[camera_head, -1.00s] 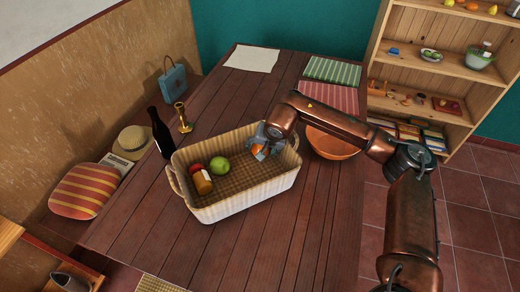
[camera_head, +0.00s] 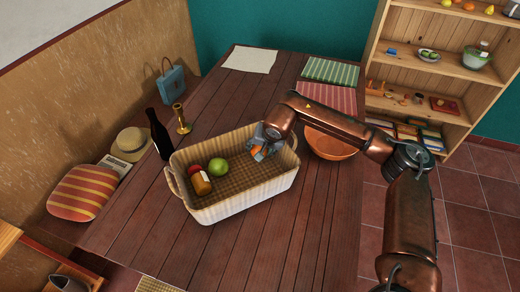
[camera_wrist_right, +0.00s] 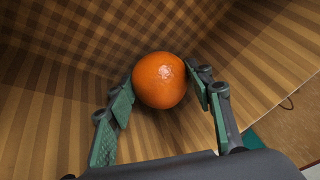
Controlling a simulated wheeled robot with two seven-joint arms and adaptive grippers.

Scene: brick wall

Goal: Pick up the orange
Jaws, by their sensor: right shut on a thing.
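The orange (camera_wrist_right: 159,80) is round and sits between the two green-padded fingers of my right gripper (camera_wrist_right: 165,88) in the right wrist view. In the head view my right gripper (camera_head: 264,151) is inside the right end of the wicker basket (camera_head: 245,192), shut on the orange (camera_head: 257,150), which shows only in part behind the fingers. Whether the orange touches the basket floor I cannot tell. My left gripper is not in view.
In the basket's left part are a green apple (camera_head: 217,166), a red fruit (camera_head: 193,170) and an amber jar (camera_head: 201,183). An orange bowl (camera_head: 331,146) stands right of the basket. A dark bottle (camera_head: 158,134) and brass candlestick (camera_head: 181,118) stand left.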

